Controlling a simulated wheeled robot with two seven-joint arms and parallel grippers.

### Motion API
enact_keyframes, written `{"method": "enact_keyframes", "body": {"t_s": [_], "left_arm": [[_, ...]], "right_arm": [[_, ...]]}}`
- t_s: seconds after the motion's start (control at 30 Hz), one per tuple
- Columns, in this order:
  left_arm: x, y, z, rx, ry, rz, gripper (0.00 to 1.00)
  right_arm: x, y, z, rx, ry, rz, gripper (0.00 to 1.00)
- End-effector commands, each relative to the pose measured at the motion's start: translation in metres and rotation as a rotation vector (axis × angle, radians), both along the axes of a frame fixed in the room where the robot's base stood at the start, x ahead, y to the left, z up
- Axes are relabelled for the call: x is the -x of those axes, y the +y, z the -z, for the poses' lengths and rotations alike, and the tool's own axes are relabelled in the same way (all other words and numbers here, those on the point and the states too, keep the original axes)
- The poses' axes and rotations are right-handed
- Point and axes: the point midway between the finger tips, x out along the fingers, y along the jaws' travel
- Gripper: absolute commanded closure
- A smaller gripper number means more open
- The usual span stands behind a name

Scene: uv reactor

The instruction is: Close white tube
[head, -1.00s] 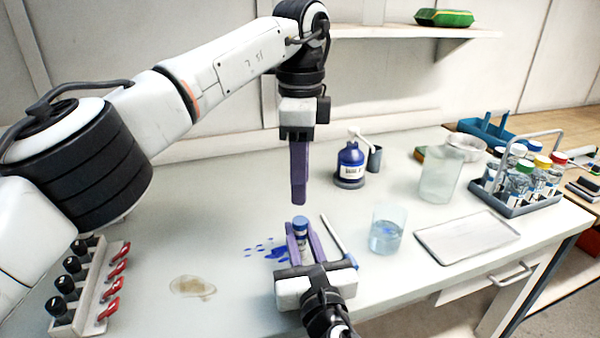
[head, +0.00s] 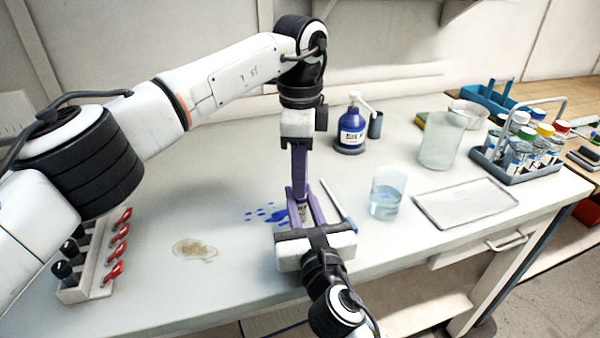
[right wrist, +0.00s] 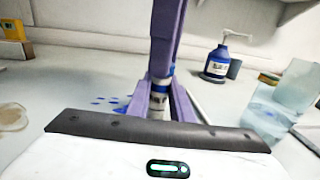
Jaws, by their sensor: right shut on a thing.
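The white tube (head: 304,211) with dark print stands upright between the purple fingers of my right gripper (head: 303,204), which is shut on it. In the right wrist view the tube (right wrist: 158,100) shows between the fingers, with its blue cap (right wrist: 169,69) at the top, partly hidden. My left gripper (head: 301,190) points straight down from above, its fingertips at the cap. It also shows in the right wrist view (right wrist: 161,68). Its fingers overlap edge-on, so whether they grip the cap cannot be told.
Blue spills (head: 266,213) and a brown stain (head: 195,249) mark the table left of the tube. A beaker (head: 387,193), a metal tray (head: 466,203), a blue pump bottle (head: 352,130) and a bottle rack (head: 515,173) stand to the right. A rack with red clips (head: 95,262) is at left.

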Motion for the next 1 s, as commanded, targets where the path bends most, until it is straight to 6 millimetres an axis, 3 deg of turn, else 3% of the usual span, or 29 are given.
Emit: {"method": "enact_keyframes", "body": {"t_s": [0.03, 0.13, 0.47, 0.57, 1.0], "left_arm": [[-0.0002, 0.0, -0.0001, 0.0, -0.001, 0.0, 0.86], [-0.0002, 0.0, -0.0002, 0.0, -0.001, 0.0, 1.0], [-0.0006, 0.0001, -0.0004, 0.0, -0.002, 0.054, 1.0], [-0.0007, 0.0, -0.0005, 0.0, -0.003, 0.202, 1.0], [-0.0012, 0.0001, -0.0002, 0.0, -0.004, 1.184, 1.0]], "right_arm": [[0.0001, -0.0001, 0.001, 0.0, 0.002, 0.0, 1.0], [0.0001, -0.0001, 0.0009, 0.0, 0.002, 0.0, 1.0], [0.0002, 0.0001, 0.0009, 0.0, 0.002, 0.0, 1.0], [0.0002, 0.0001, 0.0009, 0.0, 0.002, 0.0, 1.0], [0.0005, 0.0005, 0.0009, 0.0, 0.002, -0.001, 1.0]]}}
